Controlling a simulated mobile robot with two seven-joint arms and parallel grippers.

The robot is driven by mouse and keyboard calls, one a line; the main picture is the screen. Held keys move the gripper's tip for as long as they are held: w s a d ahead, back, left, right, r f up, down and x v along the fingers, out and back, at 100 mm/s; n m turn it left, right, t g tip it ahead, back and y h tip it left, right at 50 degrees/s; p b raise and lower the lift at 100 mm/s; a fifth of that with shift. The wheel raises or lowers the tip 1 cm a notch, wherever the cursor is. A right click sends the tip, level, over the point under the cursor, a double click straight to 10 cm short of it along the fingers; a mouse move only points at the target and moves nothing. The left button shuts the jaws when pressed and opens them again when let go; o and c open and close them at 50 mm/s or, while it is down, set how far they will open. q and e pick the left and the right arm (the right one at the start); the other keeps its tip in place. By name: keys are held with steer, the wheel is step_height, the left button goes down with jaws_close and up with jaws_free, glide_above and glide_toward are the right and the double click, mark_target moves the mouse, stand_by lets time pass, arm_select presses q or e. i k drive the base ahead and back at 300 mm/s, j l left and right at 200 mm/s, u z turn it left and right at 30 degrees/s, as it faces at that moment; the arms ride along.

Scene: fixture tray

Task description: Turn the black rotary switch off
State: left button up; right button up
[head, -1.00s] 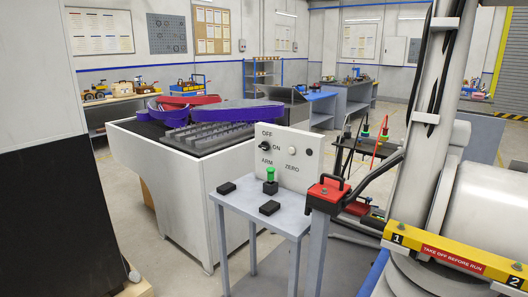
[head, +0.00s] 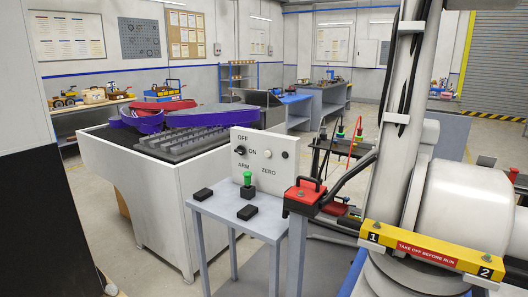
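The black rotary switch (head: 240,151) is a small dark knob on the upright white panel (head: 270,174). Neither of my grippers shows in the head view.
The panel stands at the back of a small grey table (head: 226,216) with a green-topped plunger (head: 248,184) and black blocks. A red box (head: 305,196) stands at its right. A large white machine (head: 465,205) with a yellow bar (head: 425,248) fills the right side.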

mark_target(240, 150)
steer(key=i+j+z, duration=0.55)
steer(key=j+z, duration=0.25)
steer(key=i+j, duration=0.15)
steer(key=j, duration=0.2)
steer(key=i+j+z, duration=0.15)
steer(key=j, duration=0.15)
steer(key=i+j, duration=0.1)
steer(key=j, duration=0.25)
steer(key=i+j, duration=0.1)
steer(key=j, duration=0.25)
steer(key=i+j, duration=0.15)
steer(key=j, duration=0.15)
steer(key=i+j, duration=0.1)
steer(key=j, duration=0.25)
steer(key=i+j+z, duration=0.1)
steer(key=j, duration=0.25)
steer(key=i+j, duration=0.15)
steer(key=j, duration=0.2)
